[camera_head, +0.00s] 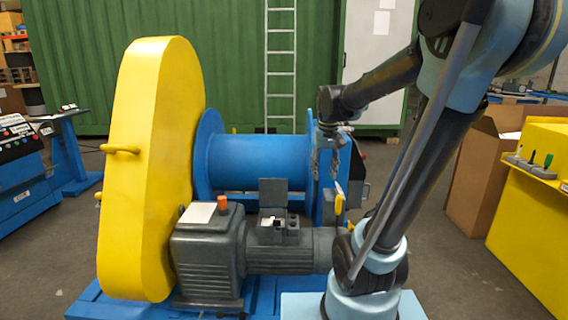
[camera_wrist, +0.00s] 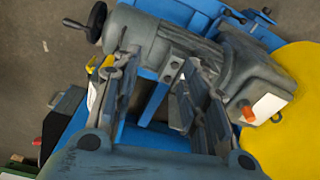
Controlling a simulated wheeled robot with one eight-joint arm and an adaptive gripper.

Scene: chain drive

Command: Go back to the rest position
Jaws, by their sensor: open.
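My gripper (camera_head: 328,168) hangs pointing down from my arm, in front of the right flange of the blue drum in the head view. In the wrist view my gripper (camera_wrist: 160,72) has its two fingers spread apart, with nothing between them. Below it in that view is the winch machine, with the grey motor (camera_wrist: 160,42) and the blue frame. In the head view the yellow chain guard (camera_head: 150,170) stands upright at the left of the blue drum (camera_head: 260,162). The chain is not visible in either view.
The grey motor (camera_head: 285,250) and gearbox (camera_head: 208,258) sit on the blue base in front of the drum. An open cardboard box (camera_head: 480,170) and a yellow bench (camera_head: 535,210) with tools stand at the right. A blue control desk (camera_head: 25,165) stands at the left. A ladder (camera_head: 281,70) leans behind.

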